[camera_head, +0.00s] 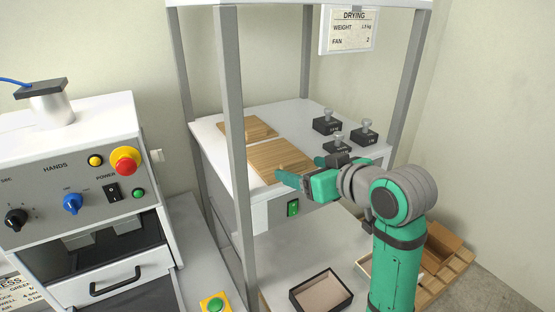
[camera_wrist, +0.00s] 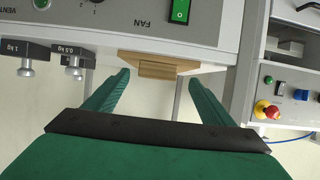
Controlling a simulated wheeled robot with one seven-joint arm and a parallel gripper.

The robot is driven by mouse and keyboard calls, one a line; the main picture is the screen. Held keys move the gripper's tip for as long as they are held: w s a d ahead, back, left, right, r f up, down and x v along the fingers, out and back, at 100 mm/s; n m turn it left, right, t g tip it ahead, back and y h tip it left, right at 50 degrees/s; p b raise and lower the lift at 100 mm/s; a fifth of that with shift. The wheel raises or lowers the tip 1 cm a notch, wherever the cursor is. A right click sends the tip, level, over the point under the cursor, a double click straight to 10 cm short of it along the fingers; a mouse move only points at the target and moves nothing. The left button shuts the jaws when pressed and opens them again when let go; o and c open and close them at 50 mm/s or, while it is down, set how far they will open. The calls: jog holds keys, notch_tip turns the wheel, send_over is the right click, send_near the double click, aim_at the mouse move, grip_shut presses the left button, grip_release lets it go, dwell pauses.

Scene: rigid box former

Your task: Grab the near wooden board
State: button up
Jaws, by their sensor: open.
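The near wooden board (camera_head: 280,154) lies flat on the white top of the drying unit, its front edge by the unit's front edge. In the wrist view, a stepped wooden edge (camera_wrist: 158,70) shows between and beyond my fingertips. A second wooden board (camera_head: 246,128) lies farther back. My gripper (camera_head: 292,178) is open and empty, at the front right corner of the near board. In the wrist view my gripper (camera_wrist: 160,82) has its two green fingers spread wide. The head view does not show clearly whether a finger touches the board.
Black weights (camera_head: 338,144) with knobs stand right of the boards, close to my gripper. A grey post (camera_head: 232,130) rises at the left front. A green switch (camera_head: 293,207) sits on the front panel below. A control box (camera_head: 75,180) stands left, and a shallow tray (camera_head: 321,292) lies below.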

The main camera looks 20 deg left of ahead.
aim_at(294, 162)
jog(key=shift+w+r+x, duration=0.15)
jog(key=shift+r+x, duration=0.05)
jog(key=shift+x, duration=1.25)
jog(key=shift+w+r+x, duration=0.1)
jog(key=shift+r+x, duration=0.1)
jog(key=shift+x, duration=1.2)
jog(key=c, duration=1.2)
jog(key=shift+c, duration=0.6)
